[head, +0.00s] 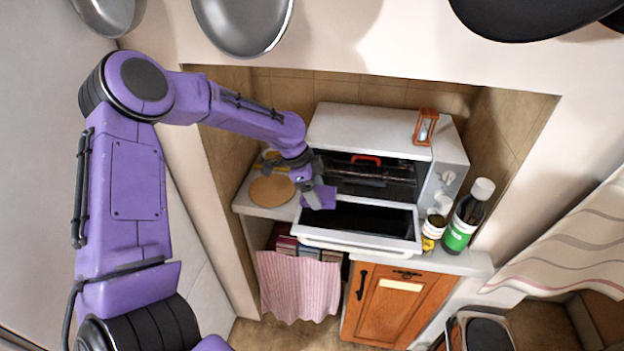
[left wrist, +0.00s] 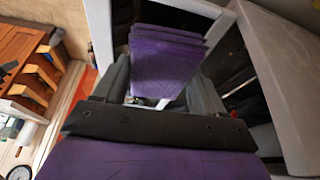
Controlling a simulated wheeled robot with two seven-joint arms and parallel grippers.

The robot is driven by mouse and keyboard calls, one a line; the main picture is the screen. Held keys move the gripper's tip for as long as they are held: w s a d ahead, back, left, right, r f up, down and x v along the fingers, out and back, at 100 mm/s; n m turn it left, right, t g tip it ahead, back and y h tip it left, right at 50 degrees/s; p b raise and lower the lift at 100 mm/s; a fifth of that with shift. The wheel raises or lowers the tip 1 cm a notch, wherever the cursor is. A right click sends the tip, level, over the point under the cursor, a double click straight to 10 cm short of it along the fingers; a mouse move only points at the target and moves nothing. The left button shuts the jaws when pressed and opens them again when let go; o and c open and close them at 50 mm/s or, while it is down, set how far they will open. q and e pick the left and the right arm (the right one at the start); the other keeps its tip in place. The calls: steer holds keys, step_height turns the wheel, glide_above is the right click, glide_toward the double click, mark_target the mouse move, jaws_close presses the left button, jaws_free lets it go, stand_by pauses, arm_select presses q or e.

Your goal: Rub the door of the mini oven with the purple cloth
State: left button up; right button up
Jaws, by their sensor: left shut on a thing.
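The mini oven (head: 370,130) is white and stands on a counter in a tiled alcove. Its door (head: 372,219) is folded down open and sticks out in front, with dark glass in a white frame. The inside of the oven is dark, with a red item in it. My left gripper (head: 318,197) is shut on the folded purple cloth (head: 324,199), at the left end of the open door. In the left wrist view the cloth (left wrist: 165,60) sits between the two fingers, close over the door. I cannot tell whether it touches the glass. My right gripper is not in view.
A small orange lantern (head: 426,126) stands on the oven top. A dark bottle with a green label (head: 462,225) and a yellow-labelled jar (head: 433,230) stand right of the door. A round wooden board (head: 271,190) lies to the left. Pans (head: 243,22) hang above.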

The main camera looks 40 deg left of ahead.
arm_select(q)
steer(key=shift+r, duration=2)
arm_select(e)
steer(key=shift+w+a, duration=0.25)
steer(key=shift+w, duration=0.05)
arm_select(q)
steer(key=shift+s, duration=0.1)
